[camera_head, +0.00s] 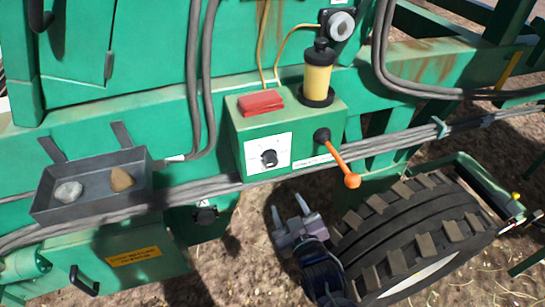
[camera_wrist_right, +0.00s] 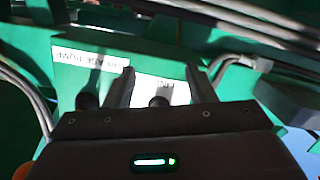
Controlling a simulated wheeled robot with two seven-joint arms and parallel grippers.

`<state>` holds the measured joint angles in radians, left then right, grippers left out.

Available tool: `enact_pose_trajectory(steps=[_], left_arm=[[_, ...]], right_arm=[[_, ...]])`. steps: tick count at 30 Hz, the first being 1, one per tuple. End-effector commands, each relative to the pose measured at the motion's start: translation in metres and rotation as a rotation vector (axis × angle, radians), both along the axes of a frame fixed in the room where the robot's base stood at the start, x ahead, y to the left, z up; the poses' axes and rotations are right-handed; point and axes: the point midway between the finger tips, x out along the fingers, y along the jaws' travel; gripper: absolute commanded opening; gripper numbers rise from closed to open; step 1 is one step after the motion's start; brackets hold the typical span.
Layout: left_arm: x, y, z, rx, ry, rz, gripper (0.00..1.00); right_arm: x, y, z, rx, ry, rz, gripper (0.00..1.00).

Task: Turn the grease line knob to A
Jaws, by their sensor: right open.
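The grease line knob (camera_head: 268,157) is a small black dial on a white plate (camera_head: 253,160) on the front of a green box. Its lettering and pointer setting are too small to tell. My right gripper (camera_head: 289,207) is below and a little right of the box, fingers up, apart from the knob. In the right wrist view, its two open fingers (camera_wrist_right: 160,74) stand apart with nothing held. A dark round knob (camera_wrist_right: 158,102) shows between them, in front of a white plate (camera_wrist_right: 180,92). My left gripper is not in view.
An orange-tipped lever (camera_head: 340,165) sticks out right of the plate, close to my right gripper. A yellow grease cylinder (camera_head: 318,75) and a red block (camera_head: 260,102) are on top of the box. Grey cables (camera_head: 390,145) run alongside. A large tyre (camera_head: 415,235) stands at lower right. A tray (camera_head: 95,190) holds two stones.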

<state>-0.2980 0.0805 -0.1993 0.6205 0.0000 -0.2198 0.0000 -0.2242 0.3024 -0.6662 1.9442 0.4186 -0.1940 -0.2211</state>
Motion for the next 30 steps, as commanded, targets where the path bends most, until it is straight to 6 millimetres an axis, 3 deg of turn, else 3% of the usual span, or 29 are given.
enact_pose_trajectory(steps=[1, 3, 7, 21, 30], left_arm=[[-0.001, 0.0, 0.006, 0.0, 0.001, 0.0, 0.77], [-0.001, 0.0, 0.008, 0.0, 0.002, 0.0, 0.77], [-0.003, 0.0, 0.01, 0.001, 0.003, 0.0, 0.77], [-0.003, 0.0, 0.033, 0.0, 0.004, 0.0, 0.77], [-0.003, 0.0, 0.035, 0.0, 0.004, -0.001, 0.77]], right_arm=[[-0.004, 0.006, 0.035, 0.025, -0.046, 0.011, 0.5], [-0.009, 0.011, 0.066, 0.053, -0.09, 0.018, 0.5], [-0.012, 0.015, 0.092, 0.079, -0.127, 0.026, 0.5], [0.048, 0.035, 0.095, 0.081, -0.131, 0.026, 0.5], [0.06, 0.039, 0.092, 0.082, -0.129, 0.026, 0.5]])
